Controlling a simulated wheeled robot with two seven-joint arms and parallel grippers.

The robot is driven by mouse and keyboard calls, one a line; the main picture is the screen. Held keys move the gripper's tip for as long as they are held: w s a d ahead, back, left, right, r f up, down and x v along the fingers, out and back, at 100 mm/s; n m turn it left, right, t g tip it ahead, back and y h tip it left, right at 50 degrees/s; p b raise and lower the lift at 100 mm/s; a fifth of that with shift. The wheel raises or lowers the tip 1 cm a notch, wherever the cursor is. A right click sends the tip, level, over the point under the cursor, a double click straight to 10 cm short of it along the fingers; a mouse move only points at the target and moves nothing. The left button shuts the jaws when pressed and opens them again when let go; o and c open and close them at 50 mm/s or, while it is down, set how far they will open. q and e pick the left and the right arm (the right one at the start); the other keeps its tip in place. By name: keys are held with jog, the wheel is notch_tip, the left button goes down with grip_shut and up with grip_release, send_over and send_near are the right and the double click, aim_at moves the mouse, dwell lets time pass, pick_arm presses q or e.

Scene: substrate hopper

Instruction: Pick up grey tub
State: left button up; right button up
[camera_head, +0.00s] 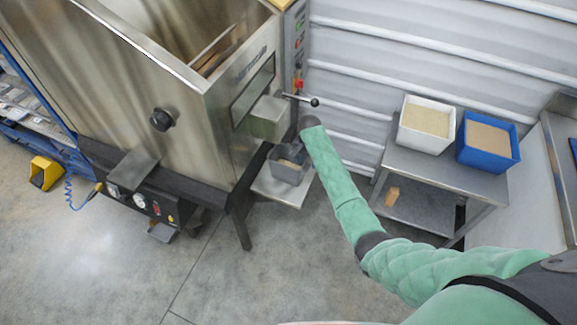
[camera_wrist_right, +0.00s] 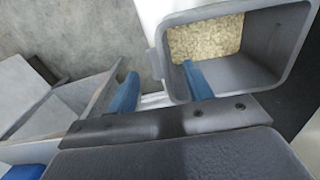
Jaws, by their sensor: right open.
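The grey tub (camera_head: 287,170) stands on a pale shelf (camera_head: 272,190) below the metal outlet box of the hopper. In the right wrist view the tub (camera_wrist_right: 268,62) fills the upper right, with pale granules (camera_wrist_right: 205,38) in its bottom. My right gripper (camera_head: 297,150) is at the tub's rim. In the wrist view its two blue fingers (camera_wrist_right: 160,72) are apart. One finger appears over the tub's opening and the other outside its near wall. Whether either finger touches the wall cannot be told. My left gripper is not in view.
The steel hopper (camera_head: 150,80) rises at left, with a lever (camera_head: 302,100) just above my right gripper. A metal table (camera_head: 440,172) at right bears a white bin (camera_head: 405,132) and a blue bin (camera_head: 487,158). The floor in front is clear.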

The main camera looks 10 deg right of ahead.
jog(key=shift+f+p, duration=0.3)
jog(key=shift+f, duration=1.05)
grip_shut()
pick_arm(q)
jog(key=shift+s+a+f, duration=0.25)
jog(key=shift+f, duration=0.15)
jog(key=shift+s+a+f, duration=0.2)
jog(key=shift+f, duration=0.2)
pick_arm(e)
jog(key=shift+r, duration=0.1)
